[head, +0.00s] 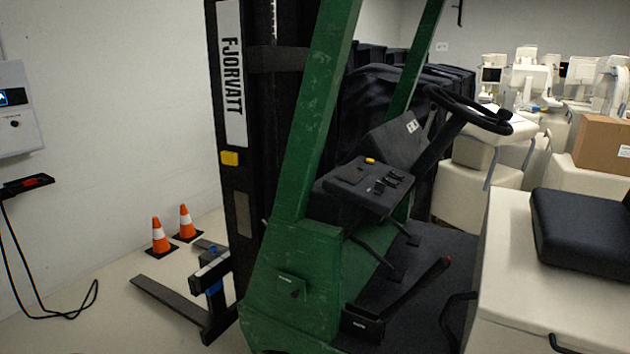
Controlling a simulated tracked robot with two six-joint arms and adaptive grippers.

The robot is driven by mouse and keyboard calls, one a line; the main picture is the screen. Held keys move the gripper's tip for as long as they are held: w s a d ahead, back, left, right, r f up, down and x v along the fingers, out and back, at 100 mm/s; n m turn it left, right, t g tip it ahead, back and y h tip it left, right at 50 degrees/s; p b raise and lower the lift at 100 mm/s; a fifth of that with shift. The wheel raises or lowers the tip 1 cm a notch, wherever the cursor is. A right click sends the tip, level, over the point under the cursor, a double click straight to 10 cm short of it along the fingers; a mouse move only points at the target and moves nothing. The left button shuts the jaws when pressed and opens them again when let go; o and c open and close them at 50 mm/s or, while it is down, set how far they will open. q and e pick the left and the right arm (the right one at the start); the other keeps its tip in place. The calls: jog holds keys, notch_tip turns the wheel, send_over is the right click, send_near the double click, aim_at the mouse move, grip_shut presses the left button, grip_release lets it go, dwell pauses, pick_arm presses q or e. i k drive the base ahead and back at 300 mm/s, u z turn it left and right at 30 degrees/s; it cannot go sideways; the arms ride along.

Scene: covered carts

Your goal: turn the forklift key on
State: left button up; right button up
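The green forklift (300,245) stands in the middle of the head view, its black mast marked FJORVATT rising behind the green posts. Its dark dashboard (345,185) carries a yellow button (370,160) and several small black levers or switches (392,179). A black steering wheel (470,110) sits above and right of the dashboard. A small green plate with a dark detail (292,287) is on the green side panel; I cannot tell what it is. I cannot make out the key or its position. Neither of my grippers is in view.
Two orange cones (161,236) stand on the floor at the left, near the forks (165,300). A wall box (15,110) and a hanging cable are at far left. A black seat (585,230) on a pale body is at right. A cardboard box (602,145) and covered carts fill the back right.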

aim_at(379, 187)
jog(key=z, duration=0.3)
jog(key=i, duration=0.2)
jog(key=u, duration=1.8)
jog(key=k, duration=1.2)
jog(key=z, duration=0.95)
jog(key=i, duration=1.05)
jog(key=u, duration=0.2)
